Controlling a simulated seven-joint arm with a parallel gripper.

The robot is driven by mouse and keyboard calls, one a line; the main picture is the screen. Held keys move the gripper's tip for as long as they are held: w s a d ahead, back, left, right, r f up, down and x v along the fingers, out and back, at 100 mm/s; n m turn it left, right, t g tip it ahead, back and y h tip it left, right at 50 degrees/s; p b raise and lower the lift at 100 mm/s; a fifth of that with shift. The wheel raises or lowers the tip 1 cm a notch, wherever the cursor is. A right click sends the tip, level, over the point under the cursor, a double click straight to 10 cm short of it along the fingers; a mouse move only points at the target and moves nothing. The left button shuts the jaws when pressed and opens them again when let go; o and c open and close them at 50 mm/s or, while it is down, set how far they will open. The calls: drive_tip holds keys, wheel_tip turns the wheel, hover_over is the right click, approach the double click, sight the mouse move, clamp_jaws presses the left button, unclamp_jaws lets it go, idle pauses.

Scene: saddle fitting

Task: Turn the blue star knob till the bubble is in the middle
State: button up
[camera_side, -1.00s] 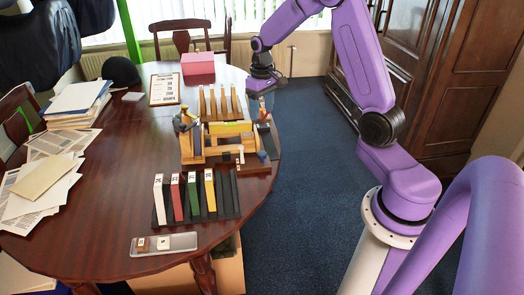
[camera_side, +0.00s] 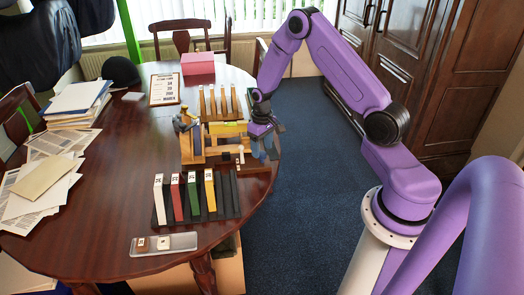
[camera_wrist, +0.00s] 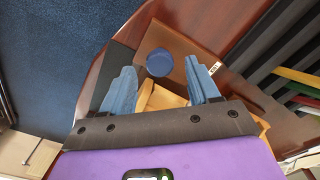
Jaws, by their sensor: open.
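The blue star knob (camera_wrist: 159,62) shows in the wrist view as a round blue cap on the wooden fixture. It lies just beyond and between my fingertips, with no visible contact. My gripper (camera_wrist: 160,80) is open, its two blue fingers apart and nothing between them. In the side view my gripper (camera_side: 264,144) is low at the right end of the wooden fixture (camera_side: 193,157), and partly hides the knob. A yellow-green bar (camera_side: 230,128), which looks like the level, lies across the fixture; its bubble is too small to make out.
A black rack (camera_side: 228,196) with several coloured upright blocks stands in front of the fixture. Behind it is a row of upright wooden pegs (camera_side: 220,105). A metal tray (camera_side: 178,244) lies at the table's front. The table edge is close on the right.

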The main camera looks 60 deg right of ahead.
sight(262, 153)
drive_tip(key=shift+f, duration=1)
drive_tip(key=c, duration=1)
drive_tip(key=shift+n, duration=2.4)
drive_tip(key=shift+c, duration=0.2)
drive_tip(key=o, duration=1)
drive_tip(key=shift+o, duration=0.2)
drive_tip(key=shift+r, duration=0.1)
wheel_tip(262, 153, up, 17)
drive_tip(key=shift+r, duration=0.15)
